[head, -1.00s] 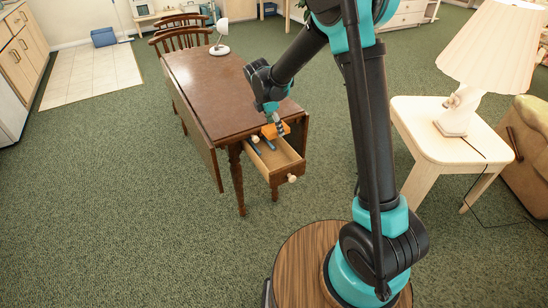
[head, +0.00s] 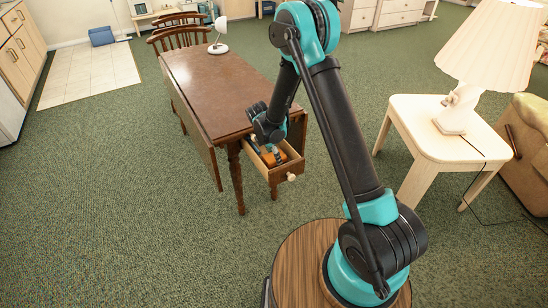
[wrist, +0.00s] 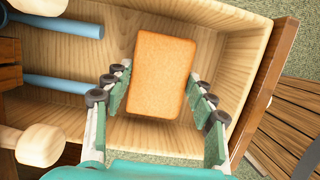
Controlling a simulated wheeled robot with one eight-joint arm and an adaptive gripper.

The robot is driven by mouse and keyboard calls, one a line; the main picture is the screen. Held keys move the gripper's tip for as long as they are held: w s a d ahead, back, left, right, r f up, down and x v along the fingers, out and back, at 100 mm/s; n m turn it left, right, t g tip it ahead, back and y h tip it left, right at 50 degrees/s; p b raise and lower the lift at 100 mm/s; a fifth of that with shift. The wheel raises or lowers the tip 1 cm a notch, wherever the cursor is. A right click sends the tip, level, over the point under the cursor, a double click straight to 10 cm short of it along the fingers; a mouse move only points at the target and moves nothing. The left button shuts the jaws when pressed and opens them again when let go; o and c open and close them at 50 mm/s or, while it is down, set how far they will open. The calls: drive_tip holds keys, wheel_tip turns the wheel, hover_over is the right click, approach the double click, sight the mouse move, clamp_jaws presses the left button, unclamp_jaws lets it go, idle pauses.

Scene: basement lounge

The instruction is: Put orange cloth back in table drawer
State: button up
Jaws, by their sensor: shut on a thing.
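The orange cloth (wrist: 162,75) looks like a flat, bread-like rectangular block in the wrist view. My gripper (wrist: 160,88) is shut on it, with a finger along each long side. In the head view the cloth (head: 268,159) is low inside the open table drawer (head: 289,168), partly hidden by my gripper (head: 276,152). The drawer is pulled out from the end of the dark wooden table (head: 215,85). Its pale wooden inside (wrist: 232,60) surrounds the cloth in the wrist view. I cannot tell whether the cloth touches the drawer floor.
Two blue rods (wrist: 60,84) and rounded pale wood pieces (wrist: 40,145) lie at the left in the wrist view. A white lamp (head: 218,46) stands on the table. A cream side table (head: 440,130) with a large lamp (head: 490,45) stands right. Carpet is clear at the left.

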drive_tip(key=shift+f, duration=0.5)
drive_tip(key=shift+f, duration=0.1)
drive_tip(key=o, duration=1.1)
